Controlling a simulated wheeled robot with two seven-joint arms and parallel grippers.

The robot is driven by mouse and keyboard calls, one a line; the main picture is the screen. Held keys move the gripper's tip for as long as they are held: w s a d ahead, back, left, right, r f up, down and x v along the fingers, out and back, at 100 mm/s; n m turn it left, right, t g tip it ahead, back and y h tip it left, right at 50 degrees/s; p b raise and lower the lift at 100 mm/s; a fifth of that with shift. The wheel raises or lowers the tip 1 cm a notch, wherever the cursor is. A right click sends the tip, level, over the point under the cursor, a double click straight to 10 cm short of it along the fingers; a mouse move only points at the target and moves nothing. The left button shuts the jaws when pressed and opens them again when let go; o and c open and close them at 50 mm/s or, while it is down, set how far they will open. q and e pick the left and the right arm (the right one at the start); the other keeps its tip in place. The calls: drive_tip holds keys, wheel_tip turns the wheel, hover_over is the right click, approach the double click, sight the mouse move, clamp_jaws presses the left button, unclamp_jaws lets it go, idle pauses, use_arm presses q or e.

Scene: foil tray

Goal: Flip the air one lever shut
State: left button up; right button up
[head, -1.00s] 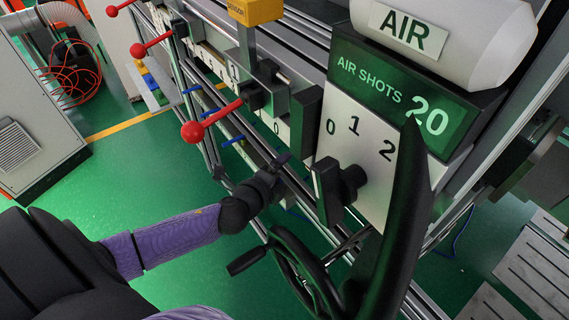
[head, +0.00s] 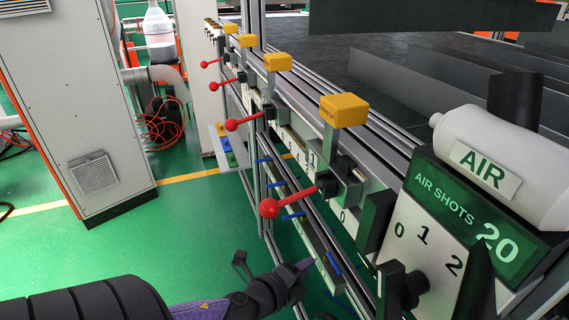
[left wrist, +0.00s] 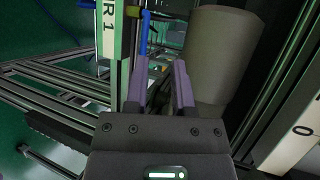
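My left gripper (head: 303,267) reaches in low from the left, beside the frame of the machine. In the left wrist view its two purple fingers (left wrist: 160,82) stand apart with nothing between them. Beyond the fingertips is a pale strip (left wrist: 107,40) marked "R 1", its first letters cut off. A blue lever (left wrist: 143,32) stands beside that strip, just past the left finger and apart from it. The head view shows several blue levers along the lower rail, among them one near my gripper (head: 335,263). Which of these is air one cannot be read there. My right gripper is out of view.
Red-knobbed levers (head: 269,208) stick out above the lower rail, under yellow sensor boxes (head: 344,110). A 0-1-2 dial panel (head: 425,238) and air bottle (head: 500,160) stand at right. A grey cylinder (left wrist: 222,55) is close right of my fingers. Green floor lies open at left.

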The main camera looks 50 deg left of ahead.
use_arm(q)
drive_tip(key=s, duration=0.4)
drive_tip(key=shift+s+a+r, duration=0.15)
drive_tip(key=shift+a+r, duration=0.2)
drive_tip(key=shift+a, duration=0.05)
idle(0.4)
